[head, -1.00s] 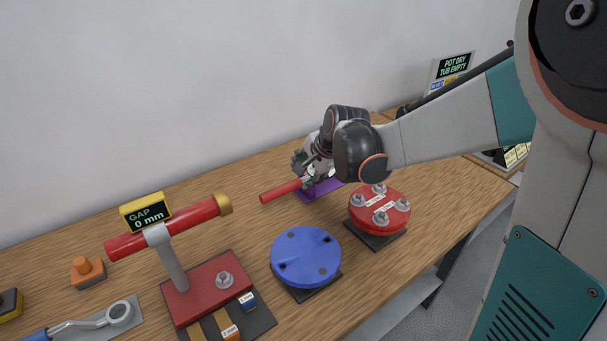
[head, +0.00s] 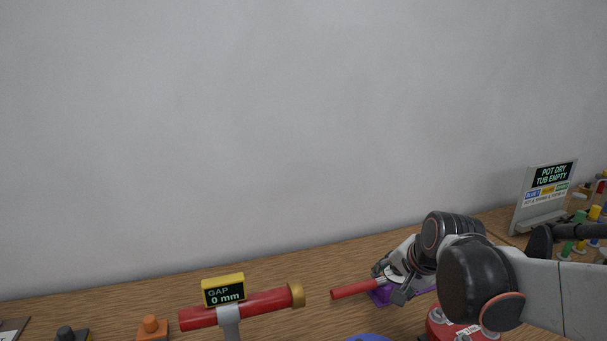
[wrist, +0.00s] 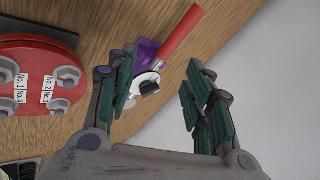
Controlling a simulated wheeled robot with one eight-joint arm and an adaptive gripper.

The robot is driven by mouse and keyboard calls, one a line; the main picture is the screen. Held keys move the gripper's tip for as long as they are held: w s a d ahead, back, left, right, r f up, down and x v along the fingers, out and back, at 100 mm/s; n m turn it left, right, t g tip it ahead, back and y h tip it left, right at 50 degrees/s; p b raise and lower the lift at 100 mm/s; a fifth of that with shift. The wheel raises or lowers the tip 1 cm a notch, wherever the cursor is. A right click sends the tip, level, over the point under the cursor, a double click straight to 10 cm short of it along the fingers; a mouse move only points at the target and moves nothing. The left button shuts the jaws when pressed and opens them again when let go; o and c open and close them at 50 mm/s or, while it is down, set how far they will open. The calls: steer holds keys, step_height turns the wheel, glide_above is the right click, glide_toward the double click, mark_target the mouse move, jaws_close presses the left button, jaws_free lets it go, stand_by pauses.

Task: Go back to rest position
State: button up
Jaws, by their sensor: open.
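My gripper (wrist: 161,100) is open in the wrist view, with its two green-padded fingers apart and nothing between the pads. In the head view my gripper (head: 392,287) is beside a red-handled tool (head: 354,289) on a purple base (head: 381,297) on the bench. In the wrist view the red handle (wrist: 181,35), the purple base (wrist: 147,52) and a round metal part with a black knob (wrist: 148,86) show beyond the left finger. Whether a finger touches the tool cannot be told.
A red bolted flange (wrist: 38,75) lies close to the left of my gripper in the wrist view. In the head view a red pipe stand with a GAP 0 mm display (head: 224,290) is at the front. A POT DRY sign (head: 548,192) stands at right. The wall (head: 280,120) is behind.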

steer(key=s+n+h, duration=0.1)
steer(key=s+n, duration=0.9)
steer(key=s, duration=0.9)
steer(key=shift+a+r, duration=0.25)
steer(key=shift+r, duration=0.15)
